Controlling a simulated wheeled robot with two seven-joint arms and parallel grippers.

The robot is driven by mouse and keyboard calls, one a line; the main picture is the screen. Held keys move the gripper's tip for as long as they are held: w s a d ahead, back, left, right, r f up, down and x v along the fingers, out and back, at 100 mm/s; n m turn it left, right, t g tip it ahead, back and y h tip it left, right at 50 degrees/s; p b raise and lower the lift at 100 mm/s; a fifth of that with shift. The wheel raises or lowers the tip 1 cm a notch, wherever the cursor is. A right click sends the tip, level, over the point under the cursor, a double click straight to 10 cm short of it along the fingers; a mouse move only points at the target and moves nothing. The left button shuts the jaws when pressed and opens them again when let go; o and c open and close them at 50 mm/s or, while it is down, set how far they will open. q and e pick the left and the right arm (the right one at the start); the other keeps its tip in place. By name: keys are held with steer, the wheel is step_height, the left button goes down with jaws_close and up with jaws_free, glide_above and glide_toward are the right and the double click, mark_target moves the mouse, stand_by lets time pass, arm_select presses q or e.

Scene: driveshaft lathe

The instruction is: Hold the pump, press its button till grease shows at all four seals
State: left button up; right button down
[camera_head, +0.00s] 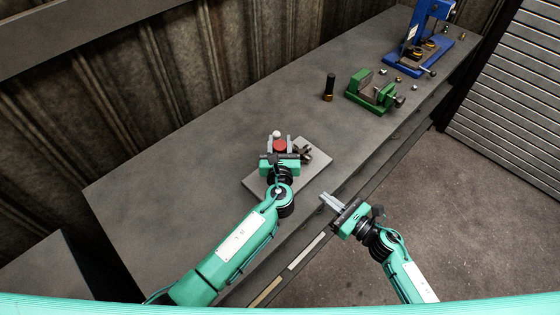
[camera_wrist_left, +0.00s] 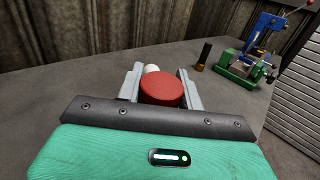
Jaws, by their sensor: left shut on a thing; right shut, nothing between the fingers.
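The pump (camera_head: 280,146) shows as a red round body between the fingers of my left gripper (camera_head: 277,142). In the left wrist view the red body (camera_wrist_left: 162,89) sits between the two grey fingers, which are shut on it. A white rounded part (camera_head: 276,134) shows just beyond it; I cannot tell whether it is the button. A dark metal joint cross (camera_head: 306,152) lies on a grey plate (camera_head: 316,172), right of the left gripper. Its seals are too small to make out, and no grease can be told. My right gripper (camera_head: 324,198) is shut and empty, near the bench's front edge.
A dark cylinder with a brass base (camera_head: 328,88), a green vise (camera_head: 372,92) and a blue press (camera_head: 420,50) stand farther along the bench (camera_head: 190,130). Several small parts lie near the vise. The bench left of the plate is clear.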

arm_select(q)
steer(key=shift+s, duration=0.35)
arm_select(e)
steer(key=shift+r, duration=0.15)
steer(key=shift+r, duration=0.1)
stand_by(0.7)
steer(key=shift+s+d+r+g+h, duration=0.35)
steer(key=shift+r+g+h, duration=0.2)
steer(key=shift+r, duration=0.1)
steer(key=shift+s+d+r+g+h, duration=0.25)
steer(key=shift+s+r+g+h, duration=0.1)
steer(key=shift+r+g+h, duration=0.25)
steer(key=shift+r+x, duration=0.2)
steer(key=shift+x, duration=2.1)
steer(key=shift+r+x, duration=0.25)
steer(key=shift+x, duration=2.05)
steer(key=shift+r+x, duration=0.2)
steer(key=shift+x, duration=2.1)
steer(key=shift+w+a, duration=0.15)
steer(key=shift+w, duration=0.05)
